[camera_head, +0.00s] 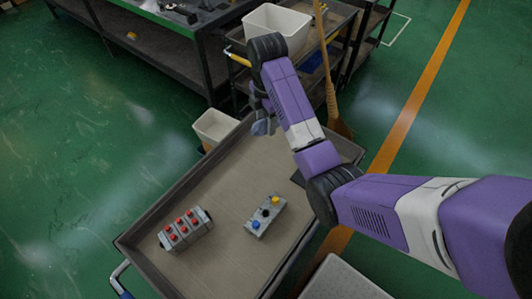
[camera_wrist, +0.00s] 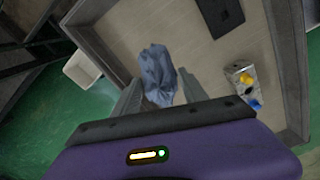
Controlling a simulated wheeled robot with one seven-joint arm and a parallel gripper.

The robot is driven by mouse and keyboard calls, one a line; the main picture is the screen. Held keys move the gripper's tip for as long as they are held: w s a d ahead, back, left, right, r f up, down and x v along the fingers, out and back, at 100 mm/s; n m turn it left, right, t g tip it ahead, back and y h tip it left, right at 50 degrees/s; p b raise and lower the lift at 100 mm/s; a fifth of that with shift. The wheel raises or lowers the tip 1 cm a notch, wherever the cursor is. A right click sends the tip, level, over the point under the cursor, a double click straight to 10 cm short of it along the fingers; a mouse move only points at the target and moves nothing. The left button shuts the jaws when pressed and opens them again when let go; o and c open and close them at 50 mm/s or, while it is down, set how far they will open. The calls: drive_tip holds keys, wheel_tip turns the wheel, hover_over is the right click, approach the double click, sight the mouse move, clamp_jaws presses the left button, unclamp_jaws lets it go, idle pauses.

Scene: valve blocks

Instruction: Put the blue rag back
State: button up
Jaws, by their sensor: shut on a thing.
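The blue rag (camera_wrist: 157,72) is a crumpled grey-blue cloth between the two fingers of my gripper (camera_wrist: 158,97) in the wrist view. My gripper is shut on it. In the head view the rag (camera_head: 263,125) hangs below my wrist, at the far left edge of the tray cart; my gripper's fingers are mostly hidden there by my arm. The rag appears to be above the cart's tray (camera_head: 225,200), though its exact height is hard to tell.
On the tray stand a valve block with red knobs (camera_head: 185,229) and one with blue, black and yellow knobs (camera_head: 265,215). A small white bin (camera_head: 214,127) is beyond the tray's edge. A larger white bin (camera_head: 277,27) sits on another cart. A broom (camera_head: 328,75) stands upright nearby.

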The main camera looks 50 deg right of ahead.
sight(266, 153)
wheel_tip(266, 153, down, 14)
drive_tip(key=shift+p, duration=0.35)
drive_tip(key=shift+f, duration=0.15)
drive_tip(key=o, duration=1.2)
drive_tip(key=r, duration=1.2)
drive_tip(key=shift+s+a+r, duration=0.1)
drive_tip(key=shift+s+r, duration=0.05)
drive_tip(key=shift+s, duration=0.05)
